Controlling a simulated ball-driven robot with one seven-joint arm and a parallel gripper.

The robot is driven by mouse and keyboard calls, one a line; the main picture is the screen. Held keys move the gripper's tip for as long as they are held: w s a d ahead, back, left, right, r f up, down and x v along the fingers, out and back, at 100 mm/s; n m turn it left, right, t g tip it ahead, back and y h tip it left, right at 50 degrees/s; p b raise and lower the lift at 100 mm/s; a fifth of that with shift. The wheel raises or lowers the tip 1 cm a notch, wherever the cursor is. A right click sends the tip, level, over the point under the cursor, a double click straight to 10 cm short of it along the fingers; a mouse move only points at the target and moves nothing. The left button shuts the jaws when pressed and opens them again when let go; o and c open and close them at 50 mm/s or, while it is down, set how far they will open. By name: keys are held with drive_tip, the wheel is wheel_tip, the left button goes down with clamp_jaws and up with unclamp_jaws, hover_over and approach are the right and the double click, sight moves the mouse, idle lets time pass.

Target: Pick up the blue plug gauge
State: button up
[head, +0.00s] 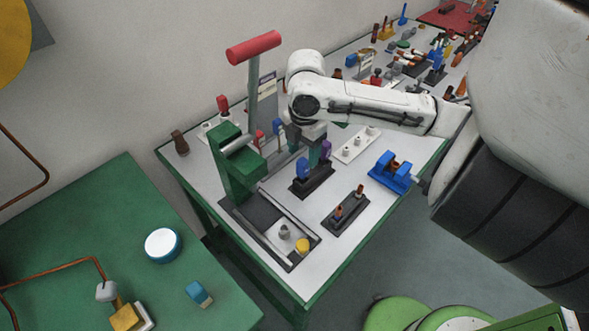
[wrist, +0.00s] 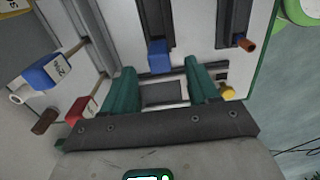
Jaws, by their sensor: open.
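A blue upright piece (head: 303,168) stands in a black holder (head: 314,184) on the white-topped table, beside a purple piece (head: 326,150). In the wrist view a blue block (wrist: 158,57) shows just beyond the fingertips, and a labelled blue block (wrist: 42,72) lies to the left. I cannot tell for certain which blue piece is the plug gauge. My gripper (head: 306,142) points down just behind the black holder. In the wrist view my gripper (wrist: 162,88) has its two teal fingers apart, with nothing held between them.
A green lever press (head: 232,165) with a red handle (head: 253,47) stands close left of my gripper. A labelled red block (wrist: 82,108) is at the left in the wrist view. A blue fixture (head: 390,172) and white block (head: 357,145) stand right. A green table (head: 90,225) is at left.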

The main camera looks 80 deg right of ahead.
sight(303, 161)
wheel_tip(303, 161, down, 6)
drive_tip(key=shift+r+p, duration=0.1)
drive_tip(key=shift+p, duration=0.35)
drive_tip(key=c, duration=0.9)
